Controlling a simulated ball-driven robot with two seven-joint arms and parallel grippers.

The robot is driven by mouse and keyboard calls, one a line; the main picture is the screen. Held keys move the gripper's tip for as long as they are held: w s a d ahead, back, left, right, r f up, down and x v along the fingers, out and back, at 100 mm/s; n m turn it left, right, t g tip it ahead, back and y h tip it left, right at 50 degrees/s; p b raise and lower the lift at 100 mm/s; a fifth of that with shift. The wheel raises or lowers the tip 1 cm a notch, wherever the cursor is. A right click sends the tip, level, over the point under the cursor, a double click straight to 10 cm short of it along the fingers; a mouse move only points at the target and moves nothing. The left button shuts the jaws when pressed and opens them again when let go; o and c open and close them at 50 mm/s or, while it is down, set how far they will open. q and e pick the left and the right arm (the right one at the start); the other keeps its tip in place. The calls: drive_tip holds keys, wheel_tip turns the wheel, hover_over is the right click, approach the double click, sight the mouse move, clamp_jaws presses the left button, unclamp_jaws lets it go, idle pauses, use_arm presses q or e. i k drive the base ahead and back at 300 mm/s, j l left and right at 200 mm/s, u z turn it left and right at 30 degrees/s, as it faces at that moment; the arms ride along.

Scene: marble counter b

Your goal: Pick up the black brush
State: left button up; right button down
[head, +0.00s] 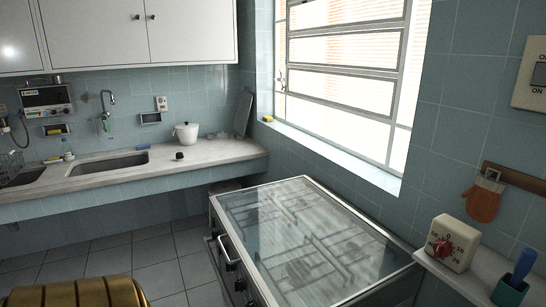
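A small black object (179,155) lies on the marble counter (215,152), in front of the white lidded pot and right of the sink. It is too small in the head view for me to tell whether it is the black brush. No other black brush can be made out. Neither of my grippers shows in the head view.
A glass-covered stove (300,240) stands in front, right of centre. A sink basin (110,164) and a white pot (187,133) are on the counter. Tiled floor (165,262) shows left of the stove.

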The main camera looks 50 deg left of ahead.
sight(179, 156)
drive_tip(key=u, duration=2.4)
drive_tip(key=i+j, duration=0.2)
drive_tip(key=j, duration=0.15)
drive_tip(key=i+j+u, duration=0.1)
drive_tip(key=i+j, duration=0.2)
drive_tip(key=i, duration=0.25)
drive_tip(key=i+j+u, duration=0.15)
drive_tip(key=i+j, duration=0.15)
drive_tip(key=i, duration=0.25)
drive_tip(key=i+j+u, duration=0.1)
drive_tip(key=i, duration=0.45)
drive_tip(key=i+j+u, duration=0.15)
drive_tip(key=i, duration=0.45)
drive_tip(key=j, duration=0.1)
